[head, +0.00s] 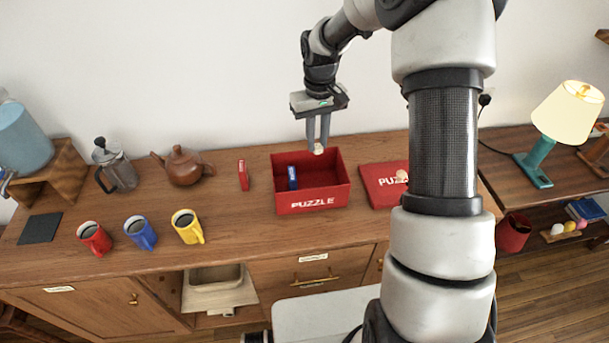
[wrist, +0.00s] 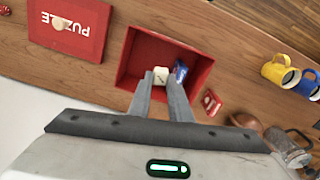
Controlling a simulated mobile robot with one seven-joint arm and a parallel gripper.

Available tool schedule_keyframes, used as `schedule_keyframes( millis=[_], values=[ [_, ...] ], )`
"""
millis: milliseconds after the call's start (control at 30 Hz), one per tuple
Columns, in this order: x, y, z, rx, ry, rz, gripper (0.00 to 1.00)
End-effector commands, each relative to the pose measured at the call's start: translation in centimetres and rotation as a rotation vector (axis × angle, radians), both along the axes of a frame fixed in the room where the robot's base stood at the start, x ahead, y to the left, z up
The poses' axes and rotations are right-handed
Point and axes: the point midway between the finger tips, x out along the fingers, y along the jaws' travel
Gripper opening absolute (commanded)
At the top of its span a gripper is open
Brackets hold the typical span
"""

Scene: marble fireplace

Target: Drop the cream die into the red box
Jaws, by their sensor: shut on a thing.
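My gripper (head: 318,143) is shut on the cream die (head: 318,149) and holds it above the red box. The die also shows between the fingertips in the wrist view (wrist: 161,75). The open red box (head: 311,205), marked PUZZLE, stands on the wooden counter under the gripper. A blue item (head: 292,178) stands inside the box at its left side; it also shows in the wrist view (wrist: 181,71).
The red PUZZLE lid (head: 378,192) lies right of the box with a small cream object (head: 402,176) on it. A red item (head: 243,175), a brown teapot (head: 183,166), a French press (head: 117,168) and red (head: 94,238), blue (head: 140,233) and yellow (head: 187,227) mugs stand left.

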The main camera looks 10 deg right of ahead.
Motion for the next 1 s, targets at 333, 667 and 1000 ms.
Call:
schedule_keyframes(
  millis=[333, 667, 1000],
  values=[
    [3.1, -0.1, 0.6, -0.003, 0.002, 0.06, 0.0],
    [3.1, -0.2, -3.2, -0.003, 0.003, 0.059, 0.0],
    [3.1, -0.2, -4.6, -0.002, 0.0, 0.058, 0.0]
  ],
)
